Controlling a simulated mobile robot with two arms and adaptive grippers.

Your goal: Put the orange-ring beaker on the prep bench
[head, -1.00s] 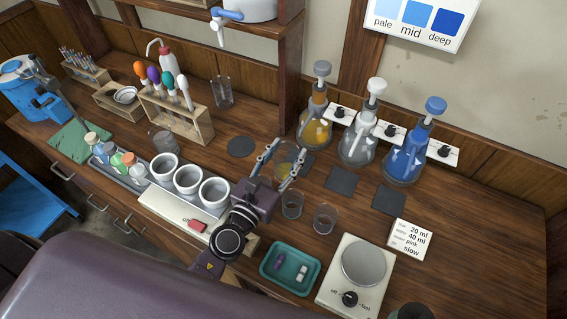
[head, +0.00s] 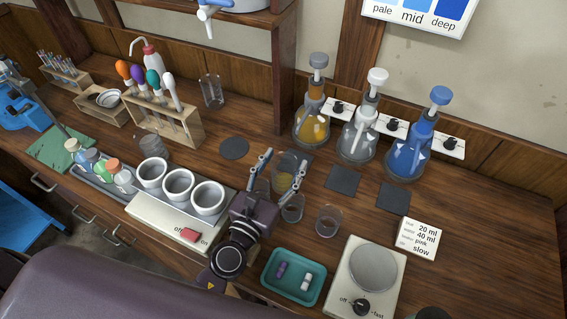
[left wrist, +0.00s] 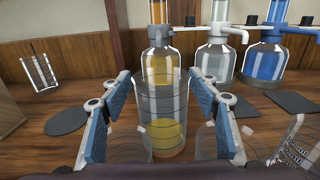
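The orange-ring beaker (head: 286,174) is clear glass with yellow liquid in the lower part. In the left wrist view the beaker (left wrist: 162,105) stands upright between the blue finger pads, with an orange-brown band at its base. My right gripper is not in view.
Two clear beakers (head: 292,208) (head: 328,221) stand close in front. Behind are flasks of yellow (head: 312,127), clear and blue liquid, with dark mats (head: 342,179). A teal tray (head: 293,277), a stirrer plate (head: 360,287) and a three-cup heater (head: 170,222) flank the gripper.

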